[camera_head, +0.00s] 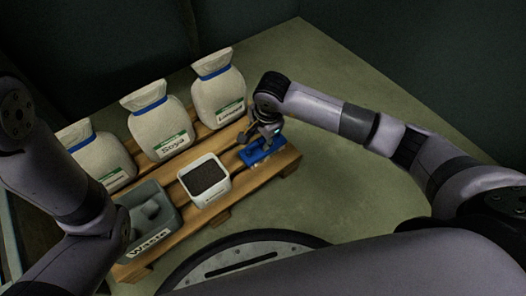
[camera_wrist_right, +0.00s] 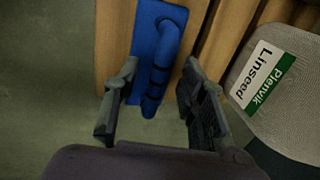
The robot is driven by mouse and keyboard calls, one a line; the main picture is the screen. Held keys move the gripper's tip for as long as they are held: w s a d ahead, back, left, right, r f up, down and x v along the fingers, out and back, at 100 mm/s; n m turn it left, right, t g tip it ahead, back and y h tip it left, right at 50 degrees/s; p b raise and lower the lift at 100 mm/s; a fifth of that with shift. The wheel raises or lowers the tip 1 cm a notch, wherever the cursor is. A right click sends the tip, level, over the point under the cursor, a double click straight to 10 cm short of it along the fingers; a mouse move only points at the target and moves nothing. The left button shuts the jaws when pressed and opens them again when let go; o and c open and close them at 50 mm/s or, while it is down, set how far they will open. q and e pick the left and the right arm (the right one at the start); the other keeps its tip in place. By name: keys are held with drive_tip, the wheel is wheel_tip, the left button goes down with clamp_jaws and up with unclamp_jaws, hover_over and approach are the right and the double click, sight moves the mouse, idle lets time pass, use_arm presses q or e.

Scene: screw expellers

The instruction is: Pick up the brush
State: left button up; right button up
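The blue brush (camera_head: 262,152) lies on the right end of a wooden pallet (camera_head: 232,184). In the right wrist view the brush (camera_wrist_right: 158,55) has a blue back and a raised blue handle whose end points toward my gripper. My right gripper (camera_head: 262,132) is just above the brush. In the right wrist view its two fingers (camera_wrist_right: 155,108) are spread apart, with the handle's end between them and gaps on both sides. My left arm (camera_head: 60,190) shows at the left, but its gripper cannot be made out.
Three white sacks (camera_head: 158,122) stand along the back of the pallet; one reads Linseed in the wrist view (camera_wrist_right: 262,72). A white container of dark material (camera_head: 205,180) stands left of the brush. A grey Waste bin (camera_head: 150,215) stands at the front left.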

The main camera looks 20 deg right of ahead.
drive_tip(key=shift+w+f+b, duration=0.2)
drive_tip(key=shift+f+b, duration=0.35)
drive_tip(key=shift+f, duration=0.7)
drive_tip(key=shift+r, duration=0.1)
drive_tip(key=shift+c, duration=0.2)
clamp_jaws()
